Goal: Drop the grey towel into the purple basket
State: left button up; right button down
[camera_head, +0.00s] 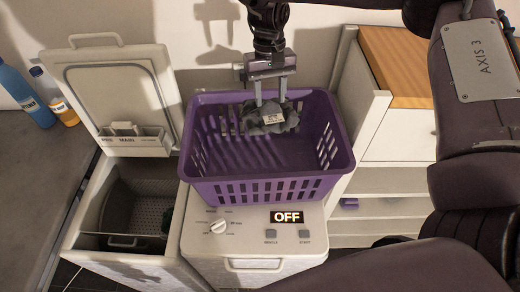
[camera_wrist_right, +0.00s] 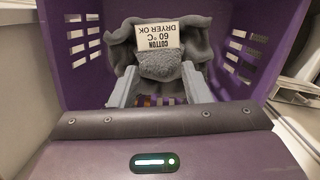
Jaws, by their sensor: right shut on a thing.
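The purple basket (camera_head: 258,190) sits on top of the right-hand machine in the head view. My right gripper (camera_head: 269,103) reaches down into it from above and is shut on the grey towel (camera_head: 284,125). The bunched towel hangs within the basket's opening; I cannot tell whether it touches the floor of the basket. In the right wrist view the towel (camera_wrist_right: 160,62) is pinched between both fingers, with a white label reading "COTTON 60 °C DRYER OK" facing up. The basket walls (camera_wrist_right: 75,62) surround it there. My left gripper is not in view.
The left toploader (camera_head: 120,262) stands with its lid (camera_head: 112,88) raised and its dark drum exposed. The right machine's panel (camera_head: 250,228) reads "OFF". Two bottles (camera_head: 25,95) stand at far left. A shelf unit with a wooden top (camera_head: 400,65) is at right.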

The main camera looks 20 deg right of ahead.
aim_at(269, 108)
notch_tip(269, 108, down, 3)
jog(key=shift+w+f, duration=0.1)
jog(key=shift+f, duration=0.1)
jog(key=shift+w+f, duration=0.1)
jog(key=shift+f, duration=0.7)
jog(key=c, duration=0.7)
grip_release()
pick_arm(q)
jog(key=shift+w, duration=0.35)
pick_arm(e)
jog(key=r, duration=0.5)
jog(key=w+r, duration=0.1)
jog(key=r, duration=0.1)
jog(key=shift+d+r+b, duration=0.1)
jog(key=shift+r+b, duration=0.2)
jog(key=shift+r, duration=0.1)
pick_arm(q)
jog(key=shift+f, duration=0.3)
